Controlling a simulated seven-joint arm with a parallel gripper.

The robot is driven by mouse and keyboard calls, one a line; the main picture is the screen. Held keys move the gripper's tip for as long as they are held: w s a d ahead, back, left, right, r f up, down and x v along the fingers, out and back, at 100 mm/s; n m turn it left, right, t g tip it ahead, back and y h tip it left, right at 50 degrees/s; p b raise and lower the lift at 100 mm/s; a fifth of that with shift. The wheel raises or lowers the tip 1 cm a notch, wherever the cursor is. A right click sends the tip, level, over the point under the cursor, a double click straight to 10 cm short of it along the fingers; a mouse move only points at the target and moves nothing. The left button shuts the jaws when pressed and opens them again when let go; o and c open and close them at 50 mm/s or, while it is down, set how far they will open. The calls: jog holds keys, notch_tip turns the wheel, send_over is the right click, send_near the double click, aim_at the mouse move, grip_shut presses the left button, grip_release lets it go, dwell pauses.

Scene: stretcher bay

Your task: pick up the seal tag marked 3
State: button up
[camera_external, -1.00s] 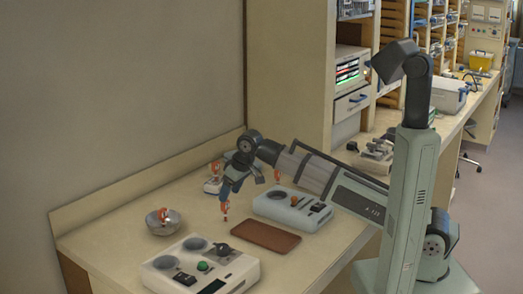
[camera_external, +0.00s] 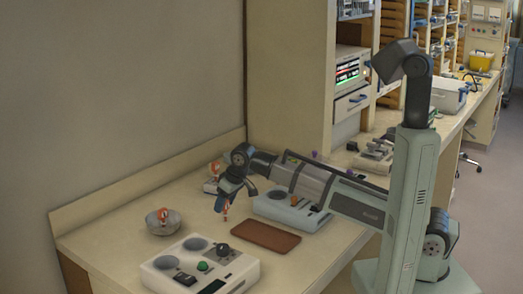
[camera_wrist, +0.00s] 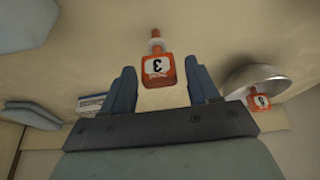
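The orange seal tag marked 3 (camera_wrist: 158,71) shows upside down in the wrist view, between my gripper's two fingers. My gripper (camera_wrist: 158,64) is open, with a visible gap between each finger and the tag. In the external view my gripper (camera_external: 221,203) points down at the table and partly covers an orange tag (camera_external: 225,212) at its fingertips. Another orange tag (camera_wrist: 259,98) lies in a metal bowl (camera_wrist: 240,75) at the right of the wrist view; its mark is hard to read. The bowl (camera_external: 170,226) stands left of my gripper in the external view.
A control box with dials (camera_external: 246,272) stands in front, and a second grey box (camera_external: 270,208) sits behind under my arm. A brown flat pad (camera_external: 265,237) lies between them. Another orange tag (camera_external: 214,168) stands near the back wall.

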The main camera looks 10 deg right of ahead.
jog(key=c, duration=0.9)
jog(key=shift+o, duration=0.2)
jog(key=shift+r, duration=0.1)
